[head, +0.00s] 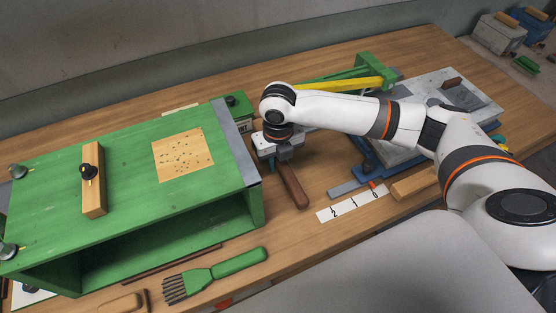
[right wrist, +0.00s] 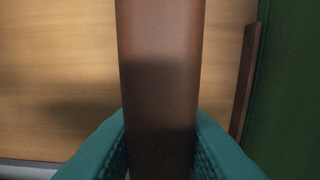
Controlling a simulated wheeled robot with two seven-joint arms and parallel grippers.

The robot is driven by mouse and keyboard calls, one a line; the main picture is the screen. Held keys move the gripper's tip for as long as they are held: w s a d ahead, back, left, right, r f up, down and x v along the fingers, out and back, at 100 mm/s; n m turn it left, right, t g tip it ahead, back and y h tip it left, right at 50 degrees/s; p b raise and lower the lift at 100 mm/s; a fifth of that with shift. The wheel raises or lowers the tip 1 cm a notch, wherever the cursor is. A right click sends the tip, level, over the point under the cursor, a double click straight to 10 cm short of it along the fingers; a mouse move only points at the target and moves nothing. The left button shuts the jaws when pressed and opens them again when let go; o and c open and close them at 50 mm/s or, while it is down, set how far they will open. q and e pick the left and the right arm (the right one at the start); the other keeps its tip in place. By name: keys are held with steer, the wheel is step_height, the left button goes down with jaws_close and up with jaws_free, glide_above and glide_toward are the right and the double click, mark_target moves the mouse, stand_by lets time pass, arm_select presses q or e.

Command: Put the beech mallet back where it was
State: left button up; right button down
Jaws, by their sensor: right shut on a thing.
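My right gripper (head: 272,161) is shut on a dark brown wooden handle (head: 293,187), just right of the green box. In the right wrist view, the teal fingers (right wrist: 160,150) press on both sides of this brown handle (right wrist: 160,60), which runs up the picture. Its far end in the head view is hidden by the gripper, so I cannot tell whether a mallet head is on it. A pale wooden piece (head: 414,184) lies at the right, partly hidden by my arm; I cannot tell what it is. My left gripper is not in view.
The large green box (head: 125,165) fills the left of the wooden bench. A green-handled fork (head: 240,262) lies in front of it. A numbered white strip (head: 350,203) lies right of the handle. Behind my arm are a yellow bar (head: 340,85) and a grey slab (head: 477,97).

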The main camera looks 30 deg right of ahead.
steer(key=shift+f, duration=0.35)
steer(key=shift+f, duration=0.1)
steer(key=c, duration=1.2)
jaws_free()
steer(key=shift+o, duration=0.2)
step_height(320, 180, up, 12)
steer(key=shift+r+b, duration=0.1)
steer(key=shift+b, duration=0.5)
